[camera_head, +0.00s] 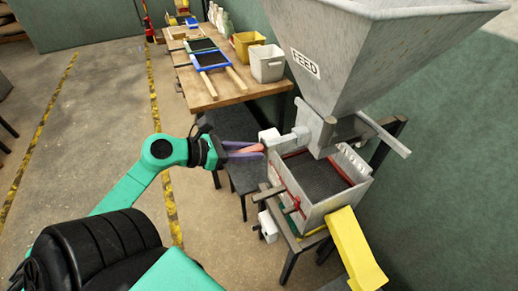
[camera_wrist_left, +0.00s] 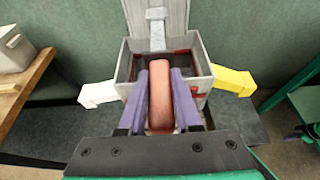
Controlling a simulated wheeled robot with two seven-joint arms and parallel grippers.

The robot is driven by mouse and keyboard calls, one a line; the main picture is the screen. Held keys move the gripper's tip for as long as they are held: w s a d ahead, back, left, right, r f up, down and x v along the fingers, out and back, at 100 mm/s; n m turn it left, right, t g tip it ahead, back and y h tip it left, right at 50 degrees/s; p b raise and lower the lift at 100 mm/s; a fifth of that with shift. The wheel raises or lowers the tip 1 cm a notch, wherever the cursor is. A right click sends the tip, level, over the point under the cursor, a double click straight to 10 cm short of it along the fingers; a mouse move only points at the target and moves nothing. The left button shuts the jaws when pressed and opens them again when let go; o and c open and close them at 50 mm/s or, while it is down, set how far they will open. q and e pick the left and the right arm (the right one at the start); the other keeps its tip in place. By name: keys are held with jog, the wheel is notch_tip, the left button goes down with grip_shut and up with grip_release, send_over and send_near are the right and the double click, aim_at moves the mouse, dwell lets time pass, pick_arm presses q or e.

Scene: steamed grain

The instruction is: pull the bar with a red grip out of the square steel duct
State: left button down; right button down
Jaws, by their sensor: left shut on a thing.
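My left gripper (camera_head: 250,151) is shut on the red grip (camera_head: 247,149) of the bar, just left of the hopper's outlet. In the left wrist view the red grip (camera_wrist_left: 160,96) stands between the two purple fingers (camera_wrist_left: 161,100). The square steel duct (camera_head: 318,128) sits under the hopper's narrow end. Grey metal (camera_head: 283,140) lies between the grip and the duct; how much of the bar is inside the duct is hidden.
The grey FEED hopper (camera_head: 370,55) rises above an open sieve box (camera_head: 318,186) on a stand. A yellow chute (camera_head: 356,252) slopes down at its right. A wooden table (camera_head: 226,86) with trays and tubs is behind.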

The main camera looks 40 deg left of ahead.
pick_arm(q)
jog(key=shift+s+a, duration=0.35)
jog(key=shift+s, duration=0.25)
jog(key=c, duration=0.5)
grip_release()
jog(key=shift+s+a, duration=0.15)
jog(key=shift+s, duration=0.05)
jog(key=b+v, duration=0.3)
jog(key=v, duration=1.1)
jog(key=shift+s+r+b, duration=0.1)
jog(key=shift+r+b, duration=0.05)
jog(key=shift+b, duration=0.15)
